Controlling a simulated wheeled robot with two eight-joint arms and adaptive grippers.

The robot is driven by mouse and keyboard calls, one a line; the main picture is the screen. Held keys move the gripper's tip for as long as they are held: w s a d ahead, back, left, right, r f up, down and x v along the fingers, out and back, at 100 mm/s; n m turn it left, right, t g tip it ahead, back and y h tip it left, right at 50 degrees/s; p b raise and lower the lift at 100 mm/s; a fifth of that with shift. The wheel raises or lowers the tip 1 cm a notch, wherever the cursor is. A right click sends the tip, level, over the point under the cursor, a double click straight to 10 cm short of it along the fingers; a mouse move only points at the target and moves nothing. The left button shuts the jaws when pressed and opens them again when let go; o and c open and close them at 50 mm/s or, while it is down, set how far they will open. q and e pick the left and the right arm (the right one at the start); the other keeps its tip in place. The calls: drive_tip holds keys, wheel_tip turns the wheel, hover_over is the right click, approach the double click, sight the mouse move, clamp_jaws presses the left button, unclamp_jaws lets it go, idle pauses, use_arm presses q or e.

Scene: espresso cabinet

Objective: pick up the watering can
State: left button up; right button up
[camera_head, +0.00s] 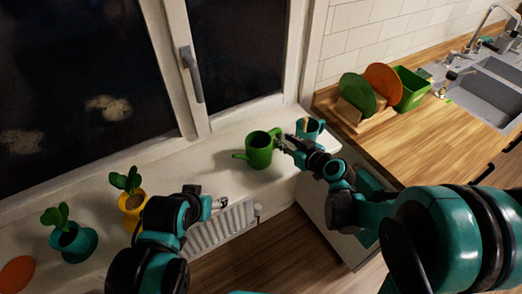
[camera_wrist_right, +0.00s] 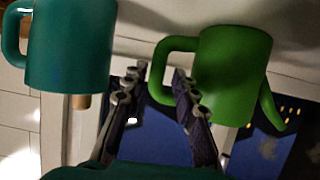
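The green watering can (camera_head: 260,152) stands upright on the white window sill, its spout pointing left in the head view. In the right wrist view the can (camera_wrist_right: 232,75) appears inverted, with its handle (camera_wrist_right: 160,72) toward my fingers. My right gripper (camera_head: 283,143) is at the can's handle side. In the wrist view its two fingers (camera_wrist_right: 158,80) are apart, with the handle's outer bar appearing between the fingertips; contact cannot be told. My left gripper (camera_head: 218,203) is low in front of the sill, away from the can; its fingers are too small to judge.
A teal mug-like pot (camera_head: 312,127) stands close by on the sill, also in the wrist view (camera_wrist_right: 70,45). Potted plants in yellow (camera_head: 131,203) and teal (camera_head: 72,240) pots stand at left. A dish rack (camera_head: 350,122) is on the wooden counter (camera_head: 435,140). A radiator (camera_head: 225,228) is below.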

sight(280, 135)
drive_tip(key=x, duration=0.2)
drive_tip(key=b+x, duration=0.1)
drive_tip(key=x, duration=0.1)
drive_tip(key=shift+w+a+r, duration=0.1)
drive_tip(key=shift+w+a, duration=0.05)
drive_tip(key=shift+w, duration=0.25)
drive_tip(key=shift+r, duration=0.1)
clamp_jaws()
drive_tip(key=shift+r, duration=0.15)
